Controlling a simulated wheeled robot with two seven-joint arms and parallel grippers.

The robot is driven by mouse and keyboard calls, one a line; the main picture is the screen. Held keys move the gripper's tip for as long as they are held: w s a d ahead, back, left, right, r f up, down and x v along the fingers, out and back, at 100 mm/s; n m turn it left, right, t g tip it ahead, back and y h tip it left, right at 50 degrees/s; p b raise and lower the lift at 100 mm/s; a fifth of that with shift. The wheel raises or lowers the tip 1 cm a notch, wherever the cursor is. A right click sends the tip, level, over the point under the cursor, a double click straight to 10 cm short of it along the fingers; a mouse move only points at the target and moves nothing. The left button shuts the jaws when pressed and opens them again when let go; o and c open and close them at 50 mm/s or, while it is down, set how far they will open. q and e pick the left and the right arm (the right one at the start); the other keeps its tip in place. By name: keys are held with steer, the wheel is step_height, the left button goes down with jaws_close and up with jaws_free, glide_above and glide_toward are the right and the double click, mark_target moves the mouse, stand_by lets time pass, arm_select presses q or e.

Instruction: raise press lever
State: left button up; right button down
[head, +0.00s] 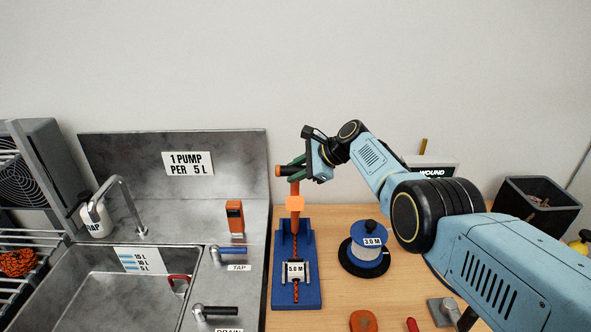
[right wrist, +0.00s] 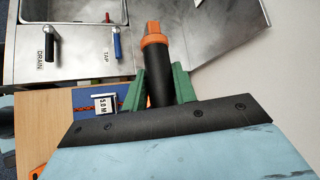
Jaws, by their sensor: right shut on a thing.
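The press has a blue base (head: 296,292) on the wooden table, just right of the sink unit. Its orange lever (head: 295,190) stands upright above the base, with a black grip at its top end. My right gripper (head: 293,172) is shut on that grip. In the right wrist view, the black grip (right wrist: 160,87) with its orange end collar (right wrist: 155,35) lies between the green fingers. An orange rope runs down the press, with a tag reading 5.0 M (head: 296,269). My left gripper is not in view.
A blue spool (head: 369,236) tagged 3.0 M stands right of the press. The sink (head: 110,295), with tap lever (head: 228,251) and drain lever (head: 212,312), is at left. A dark bin (head: 540,205) stands far right. My right arm spans the table's right side.

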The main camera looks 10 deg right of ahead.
steer(key=shift+w+d+r, duration=0.2)
steer(key=shift+w+r, duration=0.05)
steer(key=shift+r, duration=0.1)
steer(key=c, duration=1.5)
jaws_free()
steer(key=o, duration=0.4)
steer(key=shift+w+f, duration=0.2)
steer(key=shift+f, duration=0.05)
steer(key=shift+s, duration=0.15)
steer(key=shift+r+p, duration=0.15)
steer(key=shift+p, duration=0.2)
steer(key=p+v, duration=0.2)
steer(key=p, duration=0.1)
steer(key=shift+s+d+r, duration=0.1)
steer(key=shift+r, duration=0.05)
steer(key=p+v, duration=0.1)
steer(key=v, duration=0.2)
steer(key=shift+d, duration=0.1)
steer(key=v, duration=0.7)
steer(key=shift+s+d+r, duration=0.1)
steer(key=shift+s+d, duration=0.05)
steer(key=shift+d, duration=0.1)
